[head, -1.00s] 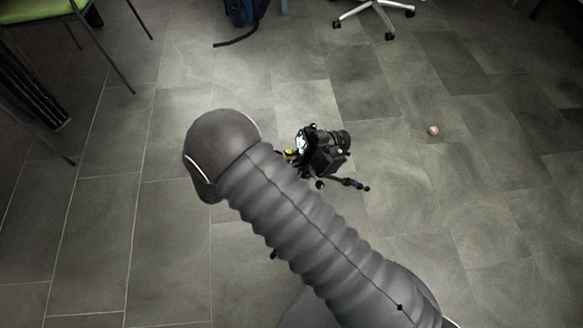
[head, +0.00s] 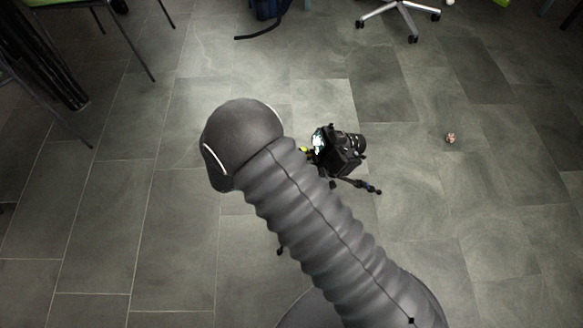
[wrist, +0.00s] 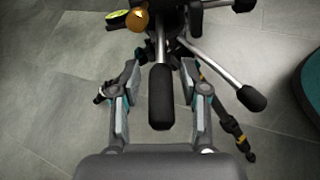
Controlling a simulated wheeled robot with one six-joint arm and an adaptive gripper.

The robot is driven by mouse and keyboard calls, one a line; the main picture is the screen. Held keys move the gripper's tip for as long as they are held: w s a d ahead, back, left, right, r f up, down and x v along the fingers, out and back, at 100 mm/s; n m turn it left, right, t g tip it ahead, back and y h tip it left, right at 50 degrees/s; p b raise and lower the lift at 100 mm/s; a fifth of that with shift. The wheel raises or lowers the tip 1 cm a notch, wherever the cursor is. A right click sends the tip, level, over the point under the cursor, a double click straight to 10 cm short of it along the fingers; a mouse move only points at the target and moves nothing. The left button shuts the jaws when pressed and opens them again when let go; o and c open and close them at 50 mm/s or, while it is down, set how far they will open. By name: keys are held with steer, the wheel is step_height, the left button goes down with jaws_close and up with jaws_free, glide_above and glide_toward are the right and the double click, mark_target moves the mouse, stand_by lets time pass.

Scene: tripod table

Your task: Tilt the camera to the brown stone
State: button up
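The black camera (head: 340,152) sits on its tripod (head: 362,186) just right of my arm in the head view. Its lens faces right. The brown stone (head: 450,138) lies on the floor farther right, apart from the tripod. In the wrist view, a black tripod handle (wrist: 161,97) points toward me between the two fingers of my gripper (wrist: 163,72). The fingers are apart, with gaps on both sides of the handle. My gripper is hidden behind my arm in the head view. The camera body is not clearly seen in the wrist view.
A second black-gripped handle (wrist: 251,98) and a tripod leg (wrist: 232,128) are close right of my fingers. An orange knob (wrist: 137,19) is above. A swivel chair base (head: 400,16) stands at the back, and chair legs (head: 125,45) at the left. Floor around the stone is clear.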

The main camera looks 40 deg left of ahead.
steer(key=v, duration=1.2)
steer(key=shift+f, duration=0.15)
stand_by(0.5)
